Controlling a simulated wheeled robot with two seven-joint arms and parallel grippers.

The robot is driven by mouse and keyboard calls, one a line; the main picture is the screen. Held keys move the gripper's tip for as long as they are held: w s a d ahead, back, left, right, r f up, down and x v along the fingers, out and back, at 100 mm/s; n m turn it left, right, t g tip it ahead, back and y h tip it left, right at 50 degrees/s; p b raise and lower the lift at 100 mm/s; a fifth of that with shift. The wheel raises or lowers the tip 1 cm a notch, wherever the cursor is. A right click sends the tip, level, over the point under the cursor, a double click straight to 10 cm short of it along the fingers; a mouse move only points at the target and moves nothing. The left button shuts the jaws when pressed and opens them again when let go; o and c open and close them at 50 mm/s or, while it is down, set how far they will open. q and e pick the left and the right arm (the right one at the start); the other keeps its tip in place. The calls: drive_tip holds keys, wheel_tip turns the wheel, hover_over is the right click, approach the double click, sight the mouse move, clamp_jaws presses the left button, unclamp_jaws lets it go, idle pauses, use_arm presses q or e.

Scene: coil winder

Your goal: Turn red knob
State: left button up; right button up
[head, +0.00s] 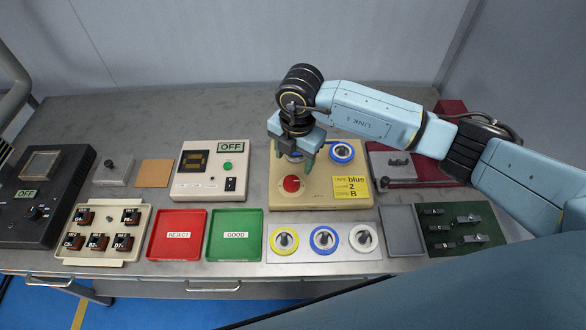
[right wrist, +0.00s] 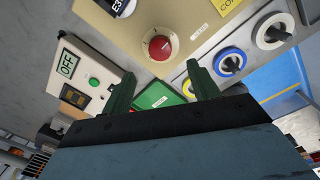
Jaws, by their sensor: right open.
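The red knob (head: 291,184) sits on the front part of the beige coil winder panel (head: 325,196). In the right wrist view the knob (right wrist: 159,47) has a pale pointer mark and lies beyond the fingertips. My right gripper (head: 296,158) has green fingers and hangs over the winder, just behind the knob in the head view. The gripper (right wrist: 160,82) is open, with nothing between its fingers, and apart from the knob. It partly hides a part of the winder behind the knob. My left gripper is not in view.
Left are a green GOOD tray (head: 235,213), a red REJECT tray (head: 177,212) and an OFF meter box (head: 210,190).

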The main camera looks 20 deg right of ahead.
drive_tip(key=shift+s+r, duration=0.1)
drive_tip(key=shift+r, duration=2.15)
